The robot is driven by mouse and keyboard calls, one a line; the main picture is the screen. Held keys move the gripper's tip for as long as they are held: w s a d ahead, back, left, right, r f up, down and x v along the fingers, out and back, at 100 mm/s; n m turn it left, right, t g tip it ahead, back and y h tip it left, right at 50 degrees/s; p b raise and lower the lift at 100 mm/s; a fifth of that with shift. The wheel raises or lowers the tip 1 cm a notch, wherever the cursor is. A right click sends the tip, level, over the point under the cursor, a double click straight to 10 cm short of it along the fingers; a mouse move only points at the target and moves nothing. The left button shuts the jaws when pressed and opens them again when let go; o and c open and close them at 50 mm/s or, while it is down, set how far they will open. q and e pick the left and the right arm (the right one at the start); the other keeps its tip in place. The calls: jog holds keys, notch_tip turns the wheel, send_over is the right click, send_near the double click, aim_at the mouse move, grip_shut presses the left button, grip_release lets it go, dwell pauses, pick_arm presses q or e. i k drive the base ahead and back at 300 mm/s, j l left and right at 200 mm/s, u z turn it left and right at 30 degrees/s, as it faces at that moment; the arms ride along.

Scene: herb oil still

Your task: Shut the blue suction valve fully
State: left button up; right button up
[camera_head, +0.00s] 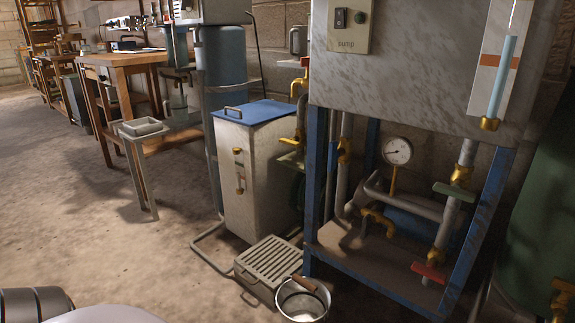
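The pump stand (408,65) has a grey marbled panel on a blue frame. Under it are grey pipes with brass valve bodies. One valve has a green lever (455,193) set across its pipe, and a lower one has a red lever (428,272). A brass valve body (344,150) sits on the left pipe behind the blue post; its handle is not clear. I cannot pick out a blue valve handle with certainty. A blue rounded body (410,222) lies behind the lower pipes, partly hidden. Neither of my grippers is in view.
A steel bucket (302,301) and a slatted grey box (268,264) stand on the floor before the stand. A blue-lidded cabinet (258,180) is to its left. A green tank (545,200) is at right. The floor at left is open.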

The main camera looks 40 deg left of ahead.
aim_at(333, 155)
jog(key=i+j+u, duration=0.15)
jog(key=u, duration=0.95)
